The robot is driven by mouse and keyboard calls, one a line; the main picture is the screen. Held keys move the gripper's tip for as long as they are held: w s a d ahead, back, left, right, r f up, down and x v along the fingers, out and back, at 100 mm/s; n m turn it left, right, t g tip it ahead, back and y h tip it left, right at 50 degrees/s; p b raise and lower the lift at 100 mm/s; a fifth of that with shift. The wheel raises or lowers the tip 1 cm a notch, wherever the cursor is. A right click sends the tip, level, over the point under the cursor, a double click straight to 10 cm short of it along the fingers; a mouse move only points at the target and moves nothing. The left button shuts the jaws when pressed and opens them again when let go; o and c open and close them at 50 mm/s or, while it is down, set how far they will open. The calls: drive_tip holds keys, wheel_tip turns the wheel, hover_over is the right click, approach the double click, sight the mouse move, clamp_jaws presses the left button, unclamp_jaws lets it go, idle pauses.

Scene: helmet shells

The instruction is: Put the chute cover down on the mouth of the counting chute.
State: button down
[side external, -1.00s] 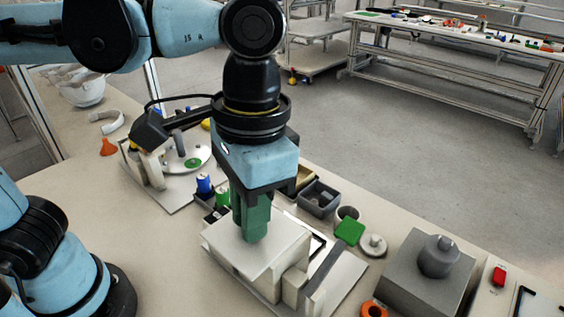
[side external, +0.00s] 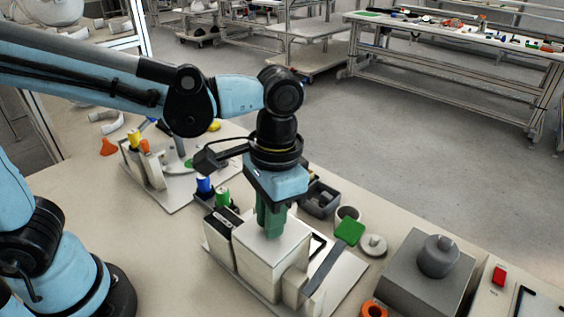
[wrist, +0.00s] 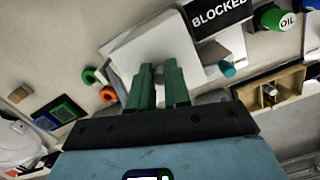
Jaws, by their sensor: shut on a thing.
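The chute cover (side external: 276,247) is a pale, square, box-like piece under my gripper (side external: 270,232). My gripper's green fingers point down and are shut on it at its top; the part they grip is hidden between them. In the wrist view the cover (wrist: 150,45) shows as a pale square beyond the fingertips (wrist: 158,72). The cover is level and lined up over the pale counting chute (side external: 268,288). The chute's mouth is hidden beneath it. I cannot tell whether the cover touches the chute or hangs slightly above it.
A black "BLOCKED" sign (wrist: 220,16) stands beside the chute. A green paddle (side external: 350,231) with a grey handle lies close on the right. Blue (side external: 204,184) and green (side external: 222,197) bottles stand behind. A grey block (side external: 425,278) and an orange ring (side external: 373,310) are further right.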

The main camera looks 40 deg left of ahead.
drive_tip(key=shift+f, duration=0.1)
drive_tip(key=c, duration=1.1)
unclamp_jaws()
wheel_tip(320, 180, up, 12)
drive_tip(key=w, duration=0.1)
drive_tip(key=a+f+n+t, duration=0.1)
drive_tip(key=a+f+t, duration=0.1)
drive_tip(key=a, duration=0.3)
drive_tip(key=a+f+n+t, duration=0.1)
drive_tip(key=a+f+t, duration=0.2)
drive_tip(key=a+f, duration=0.2)
drive_tip(key=a+f+n+t, duration=0.1)
drive_tip(key=a+f+t, duration=0.2)
drive_tip(key=a, duration=0.4)
drive_tip(key=shift+w+f+n, duration=0.3)
drive_tip(key=shift+f, duration=0.2)
